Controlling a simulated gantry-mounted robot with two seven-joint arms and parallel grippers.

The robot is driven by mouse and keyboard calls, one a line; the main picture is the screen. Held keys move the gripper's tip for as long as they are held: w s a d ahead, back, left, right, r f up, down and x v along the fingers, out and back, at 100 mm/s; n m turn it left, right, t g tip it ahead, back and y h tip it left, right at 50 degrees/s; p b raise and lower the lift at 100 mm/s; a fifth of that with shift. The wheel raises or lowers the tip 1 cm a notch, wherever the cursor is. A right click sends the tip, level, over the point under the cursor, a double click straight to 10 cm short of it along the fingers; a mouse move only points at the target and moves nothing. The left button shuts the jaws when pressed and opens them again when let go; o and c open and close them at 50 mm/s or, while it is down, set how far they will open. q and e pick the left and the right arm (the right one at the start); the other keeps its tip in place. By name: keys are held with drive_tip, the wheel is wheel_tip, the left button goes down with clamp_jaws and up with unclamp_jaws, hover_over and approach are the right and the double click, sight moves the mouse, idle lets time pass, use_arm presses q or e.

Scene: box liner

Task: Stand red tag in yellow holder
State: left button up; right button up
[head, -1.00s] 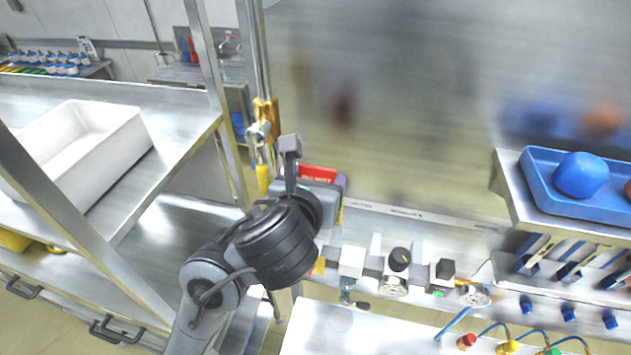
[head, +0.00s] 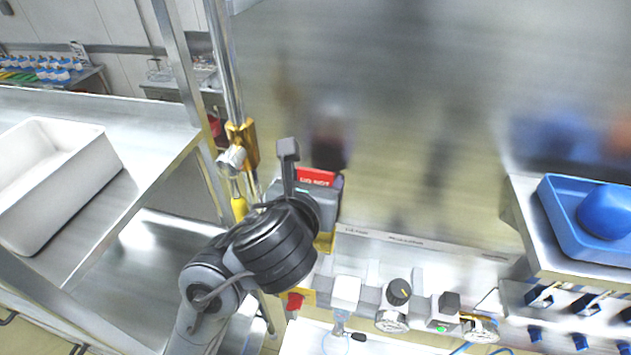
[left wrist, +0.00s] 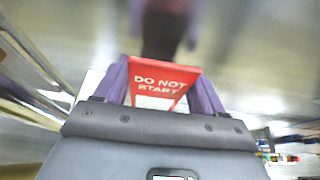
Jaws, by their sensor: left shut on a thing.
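The red tag (head: 315,177) carries white lettering. In the left wrist view the tag (left wrist: 163,78) reads "DO NOT START" and sits between the two purple fingers. My left gripper (head: 318,184) is shut on it, in front of the shiny metal wall. A yellow piece (head: 325,242) shows just below the gripper at the panel's left end; it may be the yellow holder, but the gripper and arm partly cover it. I cannot tell whether tag and yellow piece touch. My right gripper is not in view.
A row of white blocks and a black knob (head: 399,291) lines the panel below. A red button (head: 295,301) on a yellow plate is at its left. A metal post (head: 225,70) stands left of the gripper. A blue tray (head: 560,220) is at right, a white bin (head: 60,185) at left.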

use_arm(q)
drive_tip(key=shift+f+b, duration=1.75)
drive_tip(key=shift+b, duration=0.15)
drive_tip(key=shift+f+b, duration=1)
drive_tip(key=shift+f, duration=1.3)
drive_tip(key=o, duration=1.1)
drive_tip(key=shift+p+v, duration=0.55)
drive_tip(key=shift+v, duration=4.85)
